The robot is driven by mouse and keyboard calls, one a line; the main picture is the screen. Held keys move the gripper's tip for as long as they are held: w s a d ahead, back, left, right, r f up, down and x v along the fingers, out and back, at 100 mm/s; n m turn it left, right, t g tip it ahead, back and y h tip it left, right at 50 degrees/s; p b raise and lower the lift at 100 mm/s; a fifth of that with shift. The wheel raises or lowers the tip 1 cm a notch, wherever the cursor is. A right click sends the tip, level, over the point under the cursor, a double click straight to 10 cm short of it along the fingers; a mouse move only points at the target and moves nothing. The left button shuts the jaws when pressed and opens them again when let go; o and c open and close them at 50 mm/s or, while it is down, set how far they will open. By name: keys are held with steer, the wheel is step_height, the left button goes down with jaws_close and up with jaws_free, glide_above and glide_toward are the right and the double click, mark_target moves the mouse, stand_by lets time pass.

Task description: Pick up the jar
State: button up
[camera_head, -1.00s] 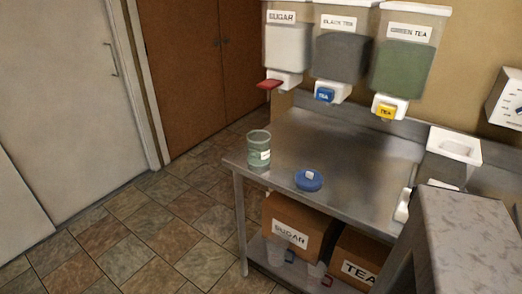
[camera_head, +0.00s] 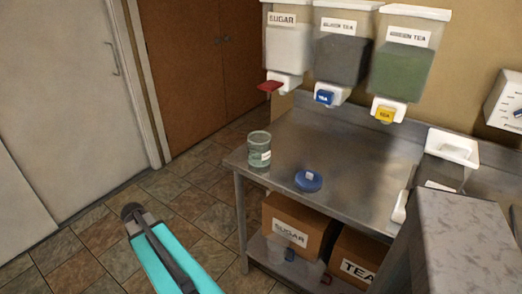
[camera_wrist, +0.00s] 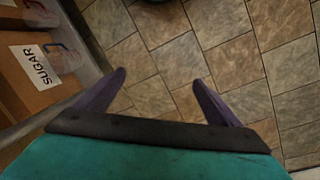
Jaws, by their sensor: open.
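The jar (camera_head: 259,150) is clear, greenish glass with a pale label. It stands upright at the left front corner of the steel table (camera_head: 345,160). A round blue lid (camera_head: 308,181) with a small white label lies on the table to its right. My gripper (camera_wrist: 158,82) is open and empty in the wrist view, with only floor tiles between its fingers. It is apart from the jar, which the wrist view does not show. In the head view my teal arm comes in at the bottom, left of the table.
Sugar, black tea and green tea dispensers (camera_head: 345,50) hang above the table's back. Below, a shelf holds a SUGAR box (camera_head: 292,222), also in the wrist view (camera_wrist: 30,75), and a TEA box (camera_head: 352,258). A grey block (camera_head: 465,240) stands at right. Tiled floor left of the table is clear.

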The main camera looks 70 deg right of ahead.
steer(key=d+r+m, duration=0.3)
steer(key=d+r, duration=0.8)
steer(key=d, duration=0.1)
steer(key=m+h+p, duration=0.3)
steer(key=m, duration=0.8)
glide_toward(259, 136)
steer(key=s+a+r, duration=0.2)
steer(key=a, duration=0.1)
steer(key=shift+w+a+f, duration=0.1)
steer(key=shift+a+f, duration=0.05)
steer(key=shift+f, duration=0.05)
steer(key=shift+p+x, duration=0.5)
steer(key=shift+x, duration=3.8)
steer(key=shift+f, duration=0.1)
